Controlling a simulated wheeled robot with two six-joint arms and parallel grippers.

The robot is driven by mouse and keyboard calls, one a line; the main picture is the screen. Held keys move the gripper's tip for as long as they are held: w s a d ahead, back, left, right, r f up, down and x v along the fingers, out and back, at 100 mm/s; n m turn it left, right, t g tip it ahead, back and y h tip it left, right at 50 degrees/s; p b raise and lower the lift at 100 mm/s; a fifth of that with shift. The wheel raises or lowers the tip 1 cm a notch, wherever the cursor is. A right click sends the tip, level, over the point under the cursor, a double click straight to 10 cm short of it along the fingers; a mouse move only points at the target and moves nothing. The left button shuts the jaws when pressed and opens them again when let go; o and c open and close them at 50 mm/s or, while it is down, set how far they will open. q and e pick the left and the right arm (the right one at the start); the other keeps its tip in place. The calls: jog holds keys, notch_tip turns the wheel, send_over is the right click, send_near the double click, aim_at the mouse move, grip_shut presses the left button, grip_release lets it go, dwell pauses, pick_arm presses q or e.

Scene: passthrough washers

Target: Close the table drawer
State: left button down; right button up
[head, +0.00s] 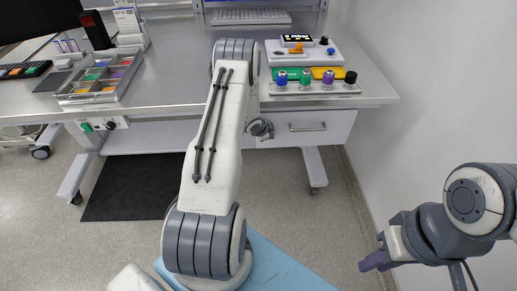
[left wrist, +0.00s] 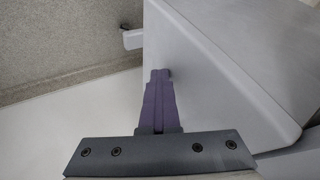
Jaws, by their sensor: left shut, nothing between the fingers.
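The table drawer (head: 320,135) is a white front with a grey bar handle (head: 307,127) under the right part of the table. The head view does not clearly show how far it stands out. In the left wrist view a pale panel (left wrist: 215,75), apparently the drawer front, fills the right side, and a grey bar end (left wrist: 132,39) sticks out from it. My left gripper (left wrist: 159,75) is shut and empty, its purple fingertips close to the panel; contact is unclear. My arm hides its fingers in the head view. My right gripper (head: 372,264) hangs low at the right, apart from the drawer.
The table (head: 170,90) holds a sorting tray (head: 100,80), a keyboard (head: 250,17) and a panel with coloured knobs (head: 310,88). A table leg (head: 314,168) stands below the drawer. A wall (head: 420,80) bounds the right side. The floor between table and right gripper is clear.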

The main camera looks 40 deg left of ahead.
pick_arm(q)
jog(key=shift+w+a+r, duration=0.1)
jog(key=shift+w+a, duration=0.1)
jog(key=shift+a, duration=0.05)
pick_arm(e)
jog(key=shift+f, duration=0.1)
